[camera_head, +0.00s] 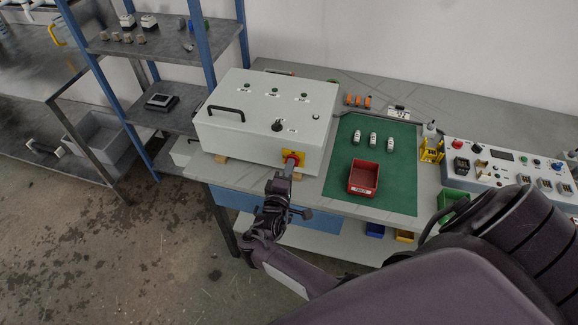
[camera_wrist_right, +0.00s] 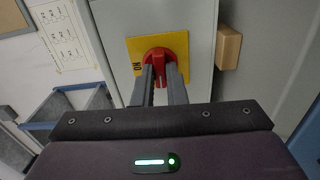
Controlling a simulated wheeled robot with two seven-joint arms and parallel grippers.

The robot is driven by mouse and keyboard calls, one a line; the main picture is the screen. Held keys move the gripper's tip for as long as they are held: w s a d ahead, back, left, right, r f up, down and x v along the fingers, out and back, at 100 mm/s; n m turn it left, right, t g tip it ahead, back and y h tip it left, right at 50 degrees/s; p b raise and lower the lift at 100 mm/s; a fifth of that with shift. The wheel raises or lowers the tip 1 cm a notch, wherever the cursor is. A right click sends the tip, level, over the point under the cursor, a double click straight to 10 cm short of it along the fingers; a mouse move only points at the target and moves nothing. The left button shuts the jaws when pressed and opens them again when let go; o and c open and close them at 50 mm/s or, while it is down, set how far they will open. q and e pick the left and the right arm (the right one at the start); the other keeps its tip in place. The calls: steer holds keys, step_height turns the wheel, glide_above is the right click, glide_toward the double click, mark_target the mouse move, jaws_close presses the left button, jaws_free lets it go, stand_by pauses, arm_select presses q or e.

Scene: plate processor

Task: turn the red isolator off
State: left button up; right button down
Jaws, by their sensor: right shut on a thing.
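The red isolator is a red rotary knob on a yellow plate (camera_head: 300,160) on the front face of a light grey control box (camera_head: 250,108). In the right wrist view the red knob (camera_wrist_right: 158,56) sits on its yellow plate (camera_wrist_right: 180,44), with a marking at the plate's left edge. My right gripper (camera_head: 289,166) is at the knob. In the wrist view its two fingers (camera_wrist_right: 160,75) are shut on the knob's grip, one on each side. The fingers partly hide the knob and the plate's lower part. My left gripper is not in view.
The box stands on wooden blocks on a grey workbench (camera_head: 340,205). A green mat (camera_head: 400,185) with a red bin (camera_head: 363,178) lies to its right. A panel with sockets (camera_head: 500,165) stands farther right. Blue-framed shelves (camera_head: 160,45) stand left.

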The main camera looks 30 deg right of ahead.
steer(key=shift+w+d+r+n, duration=0.1)
steer(key=shift+r+n, duration=0.1)
steer(key=shift+n, duration=0.1)
steer(key=c, duration=1.5)
jaws_free()
steer(key=shift+f, duration=0.15)
steer(key=shift+o, duration=0.2)
